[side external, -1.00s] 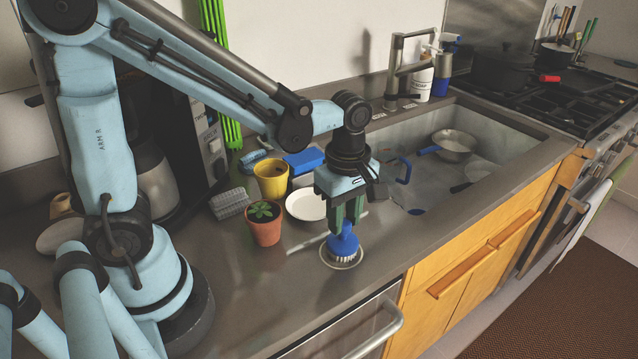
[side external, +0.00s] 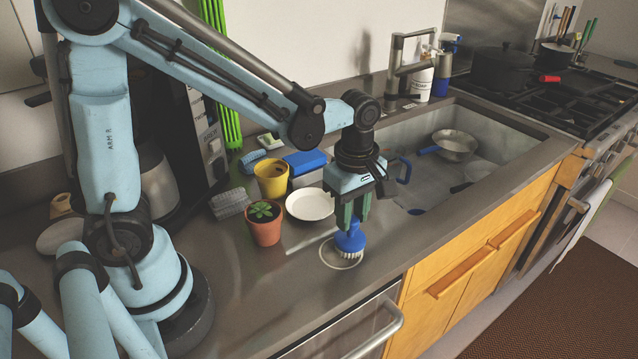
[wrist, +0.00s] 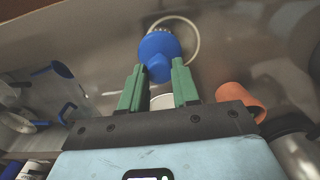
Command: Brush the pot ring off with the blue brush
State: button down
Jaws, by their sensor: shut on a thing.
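The blue brush (side external: 350,240) is upright with its white bristles down, over the right side of the pot ring. My gripper (side external: 352,218) is shut on the top of the brush, just above the counter. The pot ring (side external: 333,261) is a pale, thin circle on the grey counter, its right part hidden by the brush. In the wrist view the blue brush (wrist: 160,50) sits between the green fingertips (wrist: 159,77), and the pale ring (wrist: 197,38) curves out on its right. Whether the bristles press on the counter is hard to tell.
A terracotta pot with a plant (side external: 264,228) stands left of the ring, with a yellow pot (side external: 271,180) and a white plate (side external: 310,206) behind. The sink (side external: 425,197) is to the right. The counter's front edge (side external: 385,278) is close by.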

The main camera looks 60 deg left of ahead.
jog(key=shift+s+f, duration=0.15)
jog(key=shift+s, duration=2.75)
jog(key=shift+r, duration=0.2)
jog(key=shift+w+r, duration=0.1)
jog(key=shift+r, duration=2.85)
jog(key=shift+r, duration=1.5)
jog(key=shift+f, duration=0.15)
notch_tip(320, 180, down, 7)
jog(key=shift+f, duration=0.9)
